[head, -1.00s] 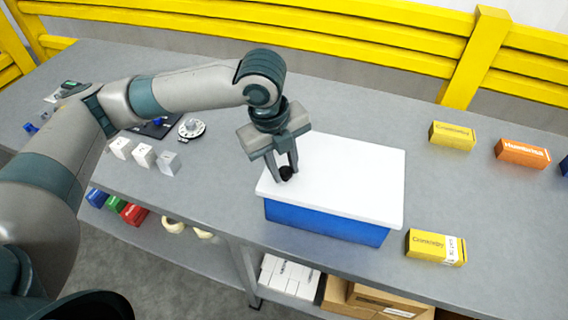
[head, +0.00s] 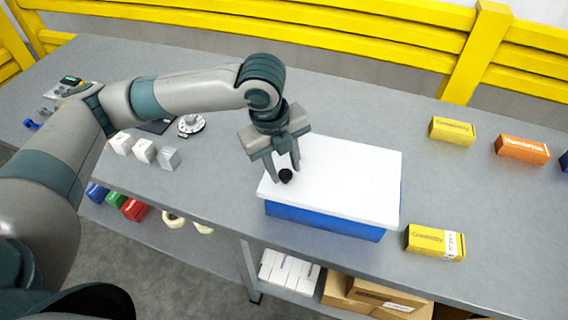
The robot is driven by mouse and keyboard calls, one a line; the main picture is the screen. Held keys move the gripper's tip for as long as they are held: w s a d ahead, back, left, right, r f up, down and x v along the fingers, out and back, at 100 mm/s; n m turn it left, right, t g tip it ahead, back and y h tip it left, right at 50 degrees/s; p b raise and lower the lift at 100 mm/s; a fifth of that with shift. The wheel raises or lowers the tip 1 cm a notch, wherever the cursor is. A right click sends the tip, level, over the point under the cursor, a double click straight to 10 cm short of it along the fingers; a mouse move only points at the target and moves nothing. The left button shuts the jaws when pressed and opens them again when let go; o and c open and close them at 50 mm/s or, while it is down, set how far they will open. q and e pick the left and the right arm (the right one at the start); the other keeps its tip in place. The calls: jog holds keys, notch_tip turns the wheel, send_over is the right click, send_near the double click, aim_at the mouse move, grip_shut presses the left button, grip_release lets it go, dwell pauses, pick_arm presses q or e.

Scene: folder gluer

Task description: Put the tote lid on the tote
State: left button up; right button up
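The white tote lid (head: 345,180) lies flat over the top of the blue tote (head: 322,220) on the grey bench. The tote's front wall shows below the lid, and a thin blue strip shows along its right side. The lid's dark round knob (head: 286,176) is near its left edge. My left gripper (head: 285,170) is above the lid's left part, pointing down, with its fingers apart on either side of the knob. Whether a finger touches the knob cannot be told. The tote's inside is hidden. My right gripper is not in view.
A yellow box (head: 434,242) stands close to the tote's right front corner. Another yellow box (head: 452,130) and an orange box (head: 522,149) are at the back right. Small white blocks (head: 144,151) and a round dial (head: 191,126) are left. A yellow barrier (head: 300,35) runs behind.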

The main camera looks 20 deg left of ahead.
pick_arm(q)
jog(key=shift+o, duration=0.5)
jog(key=shift+r, duration=0.1)
jog(key=shift+r, duration=0.55)
notch_tip(320, 180, up, 12)
jog(key=s+a+b, duration=0.1)
jog(key=b, duration=0.1)
jog(key=shift+s+a+f+b, duration=0.15)
jog(key=shift+s+a+b, duration=0.05)
jog(key=shift+s+b, duration=0.1)
